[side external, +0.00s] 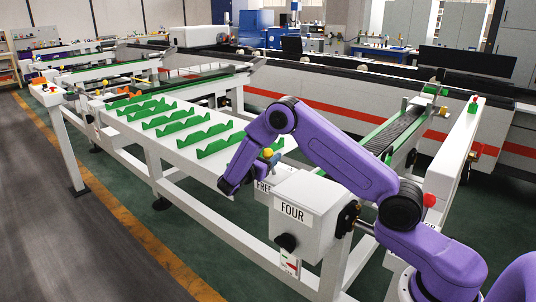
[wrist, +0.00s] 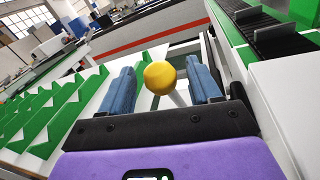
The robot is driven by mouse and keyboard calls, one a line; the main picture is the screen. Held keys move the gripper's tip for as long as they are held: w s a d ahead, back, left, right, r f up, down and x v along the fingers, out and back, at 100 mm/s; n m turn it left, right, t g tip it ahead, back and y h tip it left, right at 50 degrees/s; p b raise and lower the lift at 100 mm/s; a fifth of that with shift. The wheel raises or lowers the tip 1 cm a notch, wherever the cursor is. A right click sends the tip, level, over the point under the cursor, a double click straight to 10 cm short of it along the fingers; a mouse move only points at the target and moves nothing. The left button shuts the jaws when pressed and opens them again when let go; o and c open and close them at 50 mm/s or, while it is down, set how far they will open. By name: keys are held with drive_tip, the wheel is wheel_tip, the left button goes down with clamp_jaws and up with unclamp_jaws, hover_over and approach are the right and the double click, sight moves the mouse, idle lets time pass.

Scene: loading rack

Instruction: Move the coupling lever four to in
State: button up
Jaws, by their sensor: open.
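A round yellow knob (wrist: 159,78) is between the two blue fingers of my gripper (wrist: 160,66) in the wrist view. The fingers are open, with a visible gap on each side of the knob. A thin grey rod shows behind the knob. In the side view the yellow knob (side external: 268,153) is at the fingertips of my gripper (side external: 272,158), above and left of the white box labelled FOUR (side external: 307,222). My arm and gripper hide how the knob's lever joins the rack.
Green notched strips (side external: 180,125) lie in rows on the white rack, left of my gripper. A dark conveyor (side external: 395,130) with green edges runs behind my arm. A black knob (side external: 286,242) sits on the FOUR box. A white post with a red button (side external: 430,200) stands right.

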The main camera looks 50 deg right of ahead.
drive_tip(key=shift+w+d, duration=0.1)
drive_tip(key=shift+d, duration=0.5)
clamp_jaws()
drive_tip(key=shift+d, duration=0.1)
drive_tip(key=shift+d+r+y, duration=0.3)
drive_tip(key=shift+d+y, duration=0.35)
drive_tip(key=shift+y, duration=0.15)
drive_tip(key=shift+d+r+m+y, duration=0.1)
drive_tip(key=shift+d+m+y, duration=0.3)
drive_tip(key=shift+d+y, duration=0.7)
drive_tip(key=shift+d+f+g+y, duration=0.15)
drive_tip(key=shift+d+g+y, duration=0.05)
drive_tip(key=shift+d+y, duration=0.7)
drive_tip(key=shift+d+f+g+y, duration=0.15)
drive_tip(key=shift+d+g+y, duration=0.05)
drive_tip(key=shift+d+y, duration=0.65)
drive_tip(key=shift+a, duration=0.1)
